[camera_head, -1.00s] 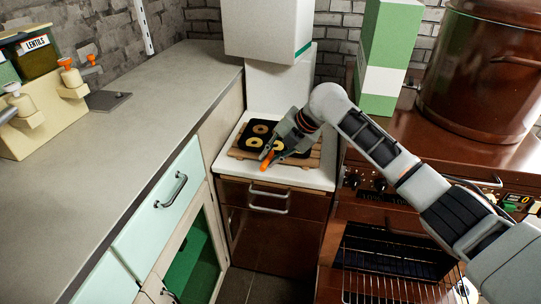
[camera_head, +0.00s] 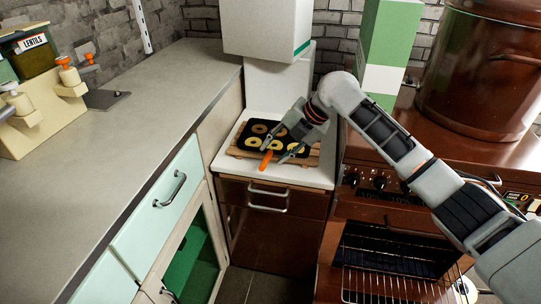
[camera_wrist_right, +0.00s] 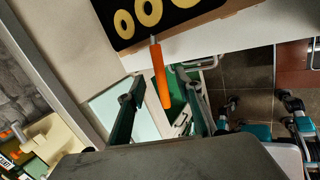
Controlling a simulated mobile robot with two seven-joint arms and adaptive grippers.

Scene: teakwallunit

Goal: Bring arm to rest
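My right gripper (camera_head: 275,153) comes in from the right and hangs over the front right part of a black tray (camera_head: 250,143) holding several yellow rings. The tray rests on a slatted wooden board (camera_head: 235,152). An orange handle (camera_head: 266,160) sticks out from the tray's front edge. In the right wrist view, the two fingers stand apart, and the orange handle (camera_wrist_right: 161,78) shows in the gap with no finger closed on it. Part of the black tray (camera_wrist_right: 125,38) with rings shows at the top there. My left gripper is in no view.
The board sits on a white-topped cabinet (camera_head: 311,179) between a grey counter (camera_head: 150,95) and a brown stove (camera_head: 460,150). The stove's oven rack (camera_head: 385,285) juts out below my arm. A large brown pot (camera_head: 485,75) and a green-and-white box (camera_head: 385,55) stand behind.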

